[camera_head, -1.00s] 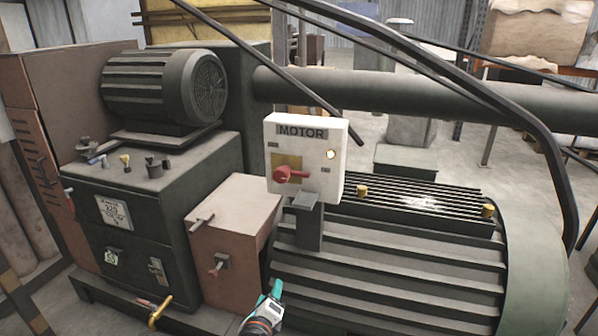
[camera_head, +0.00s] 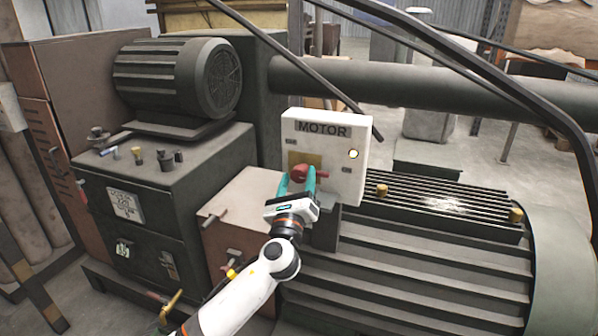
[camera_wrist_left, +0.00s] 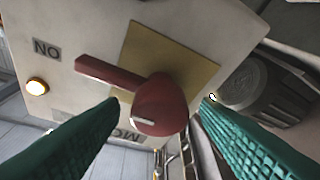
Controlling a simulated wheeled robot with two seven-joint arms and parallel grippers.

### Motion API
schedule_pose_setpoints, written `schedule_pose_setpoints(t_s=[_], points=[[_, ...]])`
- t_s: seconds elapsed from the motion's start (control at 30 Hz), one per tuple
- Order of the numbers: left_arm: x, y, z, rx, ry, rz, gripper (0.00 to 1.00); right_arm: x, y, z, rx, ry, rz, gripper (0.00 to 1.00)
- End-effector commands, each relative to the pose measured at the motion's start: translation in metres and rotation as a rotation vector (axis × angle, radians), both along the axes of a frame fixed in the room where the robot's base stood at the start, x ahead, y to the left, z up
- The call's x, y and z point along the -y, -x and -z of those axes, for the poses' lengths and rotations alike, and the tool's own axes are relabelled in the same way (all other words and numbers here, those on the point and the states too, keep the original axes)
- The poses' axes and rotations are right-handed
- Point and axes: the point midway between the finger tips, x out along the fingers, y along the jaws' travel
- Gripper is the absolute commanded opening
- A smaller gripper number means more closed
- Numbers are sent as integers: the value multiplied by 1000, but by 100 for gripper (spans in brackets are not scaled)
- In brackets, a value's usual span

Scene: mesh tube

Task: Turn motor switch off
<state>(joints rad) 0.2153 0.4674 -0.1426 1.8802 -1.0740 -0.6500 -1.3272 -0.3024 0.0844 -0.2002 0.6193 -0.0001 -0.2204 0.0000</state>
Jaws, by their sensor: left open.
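The white motor switch box (camera_head: 335,133) stands on a post in front of the big machine, labelled MOTOR. Its red rotary switch (camera_head: 301,173) sits on a yellow plate; the lever points right in the head view. A lamp (camera_head: 353,154) on the box is lit. My left gripper (camera_head: 298,181) is open, its teal fingertips just below and around the red knob. In the left wrist view the red switch (camera_wrist_left: 158,104) lies between and ahead of the open fingers (camera_wrist_left: 160,118), with its lever pointing left toward the "ON" label (camera_wrist_left: 47,49). My right gripper is not in view.
A large ribbed motor (camera_head: 410,260) fills the area right of the box. A dark cabinet with a smaller motor (camera_head: 178,78) stands to the left. A brown box (camera_head: 240,205) is beside my arm. A black bar (camera_head: 295,60) slants down behind the switch box.

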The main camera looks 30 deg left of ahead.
Motion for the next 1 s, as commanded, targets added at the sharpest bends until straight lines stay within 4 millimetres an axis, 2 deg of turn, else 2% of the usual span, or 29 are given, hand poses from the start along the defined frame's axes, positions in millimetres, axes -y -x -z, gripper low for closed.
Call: schedule_pose_setpoints(t_s=[0.2, 0.5, 0.77, 1.0], points=[[-7, -16, -6, 0, 1, 0, 57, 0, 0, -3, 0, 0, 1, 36], [-8, -17, -6, 0, 2, 1, 57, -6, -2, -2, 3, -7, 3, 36], [-7, -17, -6, 0, 1, 1, 15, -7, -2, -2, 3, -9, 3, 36], [-7, -17, -6, 1, 12, 0, 13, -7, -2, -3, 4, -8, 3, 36]])
